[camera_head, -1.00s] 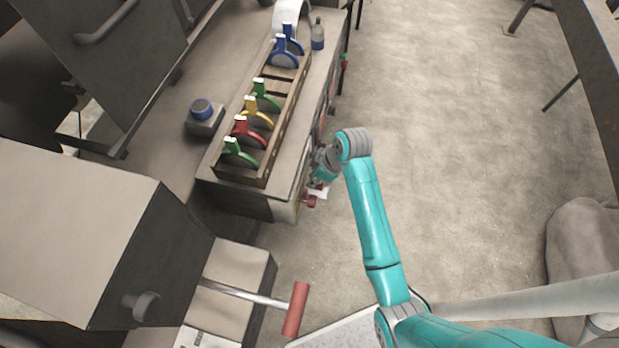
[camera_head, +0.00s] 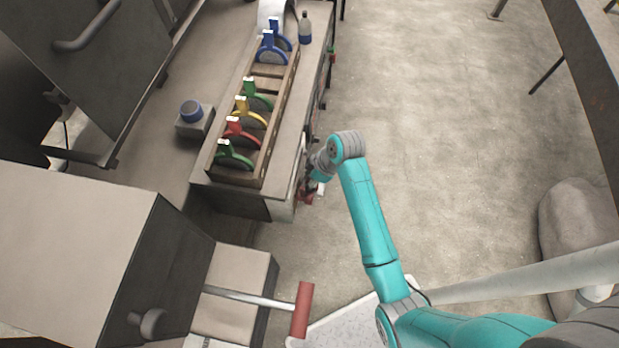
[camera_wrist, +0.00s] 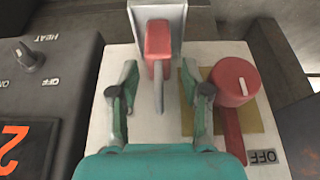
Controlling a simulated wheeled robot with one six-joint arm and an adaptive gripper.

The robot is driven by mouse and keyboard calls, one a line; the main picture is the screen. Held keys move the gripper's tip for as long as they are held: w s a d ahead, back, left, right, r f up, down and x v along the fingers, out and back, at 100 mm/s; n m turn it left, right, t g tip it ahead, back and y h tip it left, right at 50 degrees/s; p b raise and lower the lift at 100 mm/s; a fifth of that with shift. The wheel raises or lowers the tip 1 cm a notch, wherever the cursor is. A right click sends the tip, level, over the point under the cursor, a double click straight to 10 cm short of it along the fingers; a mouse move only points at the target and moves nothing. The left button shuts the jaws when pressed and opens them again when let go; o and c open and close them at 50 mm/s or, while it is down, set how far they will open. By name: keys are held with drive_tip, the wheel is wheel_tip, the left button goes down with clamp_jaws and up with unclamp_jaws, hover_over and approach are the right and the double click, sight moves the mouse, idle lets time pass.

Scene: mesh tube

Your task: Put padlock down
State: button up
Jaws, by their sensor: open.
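In the wrist view, a small red block-shaped body (camera_wrist: 158,38) with a thin grey metal piece below it sits in a pale grey holder (camera_wrist: 174,12) on a light panel. It looks like the padlock, though I cannot be sure. My gripper (camera_wrist: 158,76) is open, its two fingers apart on either side of the grey metal piece. I see no finger contact with the red body. In the head view, my gripper (camera_head: 314,172) is at the front side of the workbench, mostly hidden by its own wrist, and small red parts (camera_head: 305,197) show below it.
A dark HEAT panel (camera_wrist: 35,100) is at left. On the bench, a wooden rack (camera_head: 266,150) holds several coloured pieces. A red-handled bar (camera_head: 301,310) juts out below.

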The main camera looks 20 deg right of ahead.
drive_tip(key=v, duration=1.2)
drive_tip(key=shift+r, duration=0.15)
drive_tip(key=shift+a, duration=0.1)
drive_tip(key=s+a+f+m+t+h, duration=0.3)
drive_tip(key=s+f+m+t, duration=0.35)
drive_tip(key=s, duration=0.75)
drive_tip(key=s+r+m+t, duration=0.4)
drive_tip(key=s+r+t, duration=0.1)
drive_tip(key=s+r, duration=1.1)
drive_tip(key=s, duration=0.2)
drive_tip(key=shift+s+a+t+h, duration=0.3)
drive_tip(key=shift+a+t+h, duration=0.05)
drive_tip(key=shift+h, duration=0.05)
